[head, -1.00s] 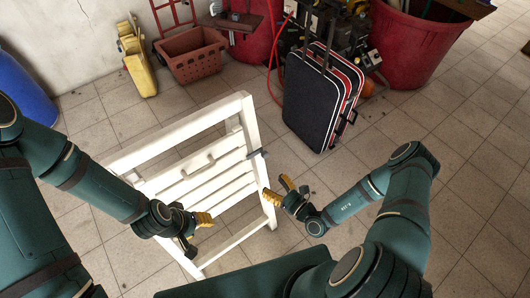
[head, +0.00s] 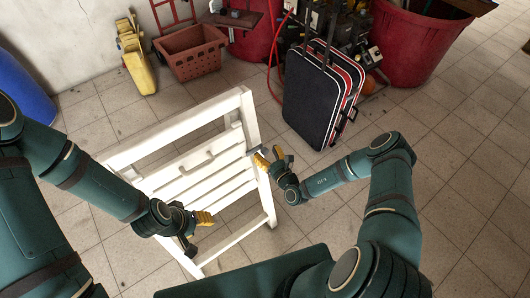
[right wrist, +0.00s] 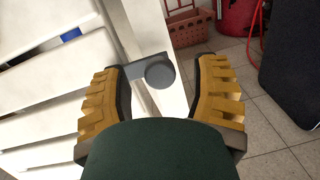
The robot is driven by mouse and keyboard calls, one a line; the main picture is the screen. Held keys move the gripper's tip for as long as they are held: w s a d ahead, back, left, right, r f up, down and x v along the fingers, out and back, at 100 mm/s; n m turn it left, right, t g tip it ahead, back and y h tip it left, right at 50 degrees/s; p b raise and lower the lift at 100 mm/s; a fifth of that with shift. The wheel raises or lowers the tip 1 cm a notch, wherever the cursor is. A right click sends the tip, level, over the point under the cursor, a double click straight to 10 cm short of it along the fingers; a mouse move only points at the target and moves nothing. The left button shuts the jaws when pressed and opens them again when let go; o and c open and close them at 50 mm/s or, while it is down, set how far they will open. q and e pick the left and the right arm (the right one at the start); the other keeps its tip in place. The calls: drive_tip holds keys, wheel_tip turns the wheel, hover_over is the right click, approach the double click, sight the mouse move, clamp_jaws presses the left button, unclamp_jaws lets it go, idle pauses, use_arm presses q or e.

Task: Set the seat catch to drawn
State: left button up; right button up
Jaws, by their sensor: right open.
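The white slatted folding chair (head: 150,157) stands in front of me. The seat catch (right wrist: 158,74) is a dark grey plate with a round knob on the chair's right side rail. It lies between the finger tips of my right gripper (right wrist: 160,85) in the right wrist view, with gaps visible on both sides. In the head view my right gripper (head: 270,157) is at the rail, open, with the catch (head: 256,150) partly hidden beside its fingers. My left gripper (head: 200,233) is at the chair's lower left, its yellow fingers apart and nothing seen between them.
A black suitcase (head: 314,103) stands on the tiles right of the chair. Behind are a terracotta crate (head: 190,57), a yellow can (head: 137,62), a red tub (head: 410,48) and a blue barrel (head: 22,92). The floor on the right is clear.

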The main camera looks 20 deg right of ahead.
drive_tip(key=shift+w+a, duration=0.2)
drive_tip(key=shift+w, duration=0.4)
clamp_jaws()
drive_tip(key=shift+d, duration=0.1)
drive_tip(key=d, duration=0.1)
drive_tip(key=w+d, duration=0.1)
drive_tip(key=d, duration=0.1)
drive_tip(key=shift+w+d, duration=0.1)
unclamp_jaws()
